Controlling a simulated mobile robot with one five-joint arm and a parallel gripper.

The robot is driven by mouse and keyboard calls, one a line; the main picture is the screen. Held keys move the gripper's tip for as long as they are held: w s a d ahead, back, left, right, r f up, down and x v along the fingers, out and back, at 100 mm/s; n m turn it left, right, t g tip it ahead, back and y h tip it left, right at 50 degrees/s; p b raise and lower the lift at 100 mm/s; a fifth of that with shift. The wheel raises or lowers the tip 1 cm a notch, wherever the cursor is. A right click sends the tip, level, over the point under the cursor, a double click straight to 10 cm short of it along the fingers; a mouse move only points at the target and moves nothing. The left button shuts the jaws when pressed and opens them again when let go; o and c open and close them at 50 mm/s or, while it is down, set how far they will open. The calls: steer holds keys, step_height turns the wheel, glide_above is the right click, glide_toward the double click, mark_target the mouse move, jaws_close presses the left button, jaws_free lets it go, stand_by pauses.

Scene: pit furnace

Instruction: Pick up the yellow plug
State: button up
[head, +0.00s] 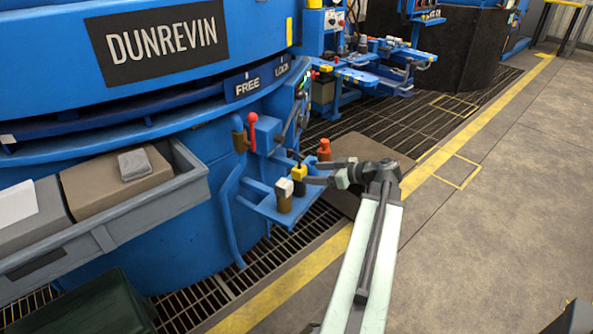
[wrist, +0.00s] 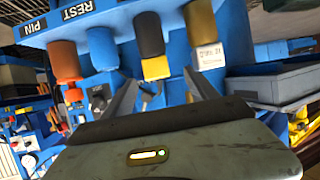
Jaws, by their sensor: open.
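The yellow plug (head: 299,174), with a yellow top and a black lower part, stands upright on a small blue shelf (head: 262,207) in the head view. In the wrist view, the yellow plug (wrist: 155,68) appears beyond my fingers, its yellow end roughly between them. My gripper (head: 310,174) is open and empty, reaching in from the right close beside the plug. The fingers also show in the wrist view (wrist: 158,84). I cannot tell whether a finger touches the plug.
A white-topped brown plug (head: 285,194) stands close in front of the yellow one, an orange plug (head: 324,150) behind. The wrist view also shows a blue plug (wrist: 101,48). A red-knobbed lever (head: 252,120) and a grey tray (head: 105,235) are to the left. Open floor (head: 490,240) lies right.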

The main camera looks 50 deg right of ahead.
mark_target(304, 172)
steer(key=b+x, duration=0.1)
steer(key=x, duration=0.1)
steer(key=b+x, duration=0.1)
steer(key=x, duration=0.2)
steer(key=b+x, duration=0.1)
steer(key=x, duration=0.1)
steer(key=shift+w+d+f, duration=0.2)
steer(key=shift+d, duration=0.1)
steer(key=shift+w, duration=0.15)
steer(key=shift+r, duration=0.1)
jaws_close()
step_height(304, 172, up, 10)
steer(key=p, duration=1)
steer(key=shift+r, duration=0.15)
steer(key=shift+f, duration=0.2)
